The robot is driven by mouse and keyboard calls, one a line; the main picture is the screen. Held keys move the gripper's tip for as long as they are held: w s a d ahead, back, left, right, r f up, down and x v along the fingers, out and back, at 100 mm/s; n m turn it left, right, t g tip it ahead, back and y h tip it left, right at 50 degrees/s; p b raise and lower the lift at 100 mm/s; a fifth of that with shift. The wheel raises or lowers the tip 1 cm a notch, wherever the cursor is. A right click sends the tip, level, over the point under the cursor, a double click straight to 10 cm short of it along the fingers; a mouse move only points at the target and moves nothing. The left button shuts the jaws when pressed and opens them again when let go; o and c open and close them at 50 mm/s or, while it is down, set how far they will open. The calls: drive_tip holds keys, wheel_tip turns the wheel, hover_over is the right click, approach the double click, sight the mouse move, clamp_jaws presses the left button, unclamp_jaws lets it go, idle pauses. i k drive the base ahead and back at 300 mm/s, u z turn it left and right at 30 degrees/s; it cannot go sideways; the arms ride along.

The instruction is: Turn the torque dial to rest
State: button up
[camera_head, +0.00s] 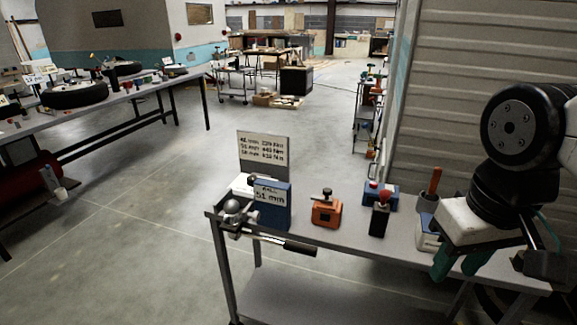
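No part is clearly readable as the torque dial. An orange box (326,211) with a black knob on top stands on the near workbench. A silver bar with a black grip (290,245), like a torque wrench, runs along the bench's front edge from a metal ball fitting (233,212); any dial on it is too small to tell. A card (264,152) behind lists mm and Nm values. My gripper (459,264) is at the right, above the bench's right part, with its green fingers apart and nothing seen between them. It is away from the orange box and the bar.
A blue box marked 51 mm (272,205) stands behind the bar. A black block with a red knob (380,214), a blue box (381,195) and an orange-handled tool (434,184) stand between the orange box and my gripper. A ribbed trailer wall (450,90) rises behind.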

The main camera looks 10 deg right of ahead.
sight(250, 179)
drive_tip(key=i, duration=0.85)
drive_tip(key=u, duration=0.65)
